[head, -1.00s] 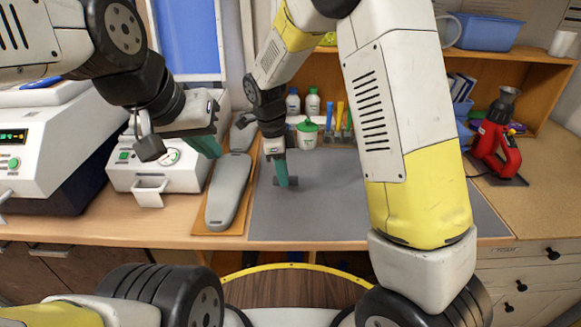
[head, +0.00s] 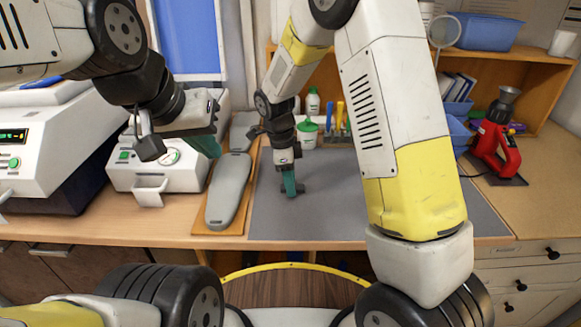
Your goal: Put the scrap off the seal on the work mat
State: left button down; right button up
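My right gripper (head: 290,187) points down at the left part of the grey work mat (head: 340,215). Its teal fingers look closed on a small dark scrap (head: 282,194), which sticks out on both sides of the tips. The scrap is at or just above the mat; I cannot tell whether it touches. My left gripper (head: 207,146) hangs over the white vacuum unit's right side, near the grey insole forms. Its teal fingers are seen edge-on, so their gap is hidden. I cannot make out the seal.
The white unit with a gauge (head: 150,172) stands further left. Bottles (head: 312,102) and tools stand behind the mat. A red machine (head: 495,145) stands right. My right arm covers the mat's right part.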

jog(key=shift+r, duration=0.1)
notch_tip(320, 180, up, 12)
jog(key=a, duration=0.2)
jog(key=s+d+r+n+t+y, duration=0.2)
jog(key=s+d+r+n+y, duration=0.1)
jog(key=s+d+r+n, duration=0.7)
jog(key=s+d+r+n+t+y, duration=0.1)
jog(key=s+d+n+t, duration=0.3)
jog(key=s+d+n, duration=0.2)
jog(key=s+n, duration=0.2)
jog(key=s, duration=0.1)
jog(key=shift+s+d+r+n, duration=0.3)
jog(key=shift+s+r, duration=0.05)
